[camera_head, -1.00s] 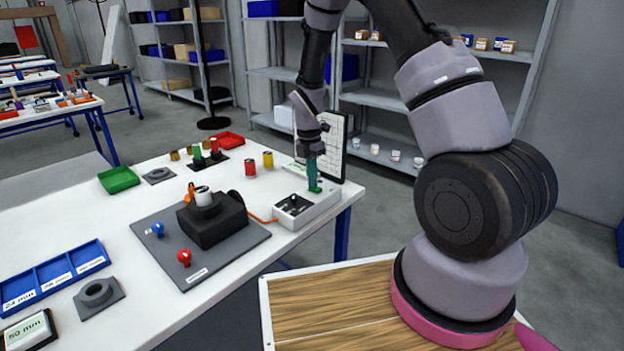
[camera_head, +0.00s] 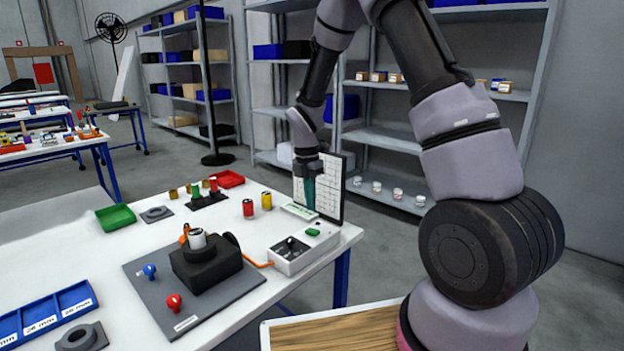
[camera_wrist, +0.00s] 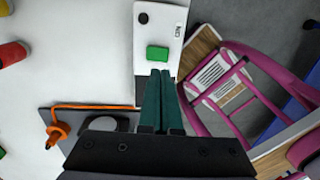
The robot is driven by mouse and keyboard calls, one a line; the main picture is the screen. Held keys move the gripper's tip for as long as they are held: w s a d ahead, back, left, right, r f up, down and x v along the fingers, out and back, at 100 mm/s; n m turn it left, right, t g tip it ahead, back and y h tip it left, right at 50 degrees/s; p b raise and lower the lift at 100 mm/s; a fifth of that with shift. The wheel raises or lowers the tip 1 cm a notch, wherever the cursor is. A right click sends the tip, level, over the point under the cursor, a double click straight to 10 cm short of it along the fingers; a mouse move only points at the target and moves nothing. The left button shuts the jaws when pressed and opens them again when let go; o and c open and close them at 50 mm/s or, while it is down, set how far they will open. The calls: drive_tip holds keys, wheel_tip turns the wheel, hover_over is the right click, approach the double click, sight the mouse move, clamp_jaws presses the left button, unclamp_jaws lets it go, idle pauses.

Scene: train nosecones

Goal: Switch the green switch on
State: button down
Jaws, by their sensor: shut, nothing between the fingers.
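The green switch (camera_head: 313,232) is a small green block on top of a white control box (camera_head: 318,246) at the table's right edge. In the wrist view the green switch (camera_wrist: 157,54) lies just beyond my fingertips, on the white box (camera_wrist: 156,32). My gripper (camera_head: 309,207) has teal fingers pressed together and empty. It points down above and behind the switch, apart from it in the head view. The fingers also show in the wrist view (camera_wrist: 161,74). I cannot tell from its look whether the switch is on.
A grey board (camera_head: 143,292) with a black fixture (camera_head: 205,264) lies left of the box, joined by an orange cable. Red (camera_head: 248,208) and yellow (camera_head: 267,201) cylinders stand behind.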

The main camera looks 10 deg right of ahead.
wheel_tip(320, 180, up, 7)
drive_tip(key=shift+w+a, duration=0.15)
drive_tip(key=shift+w, duration=0.15)
drive_tip(key=shift+r, duration=0.1)
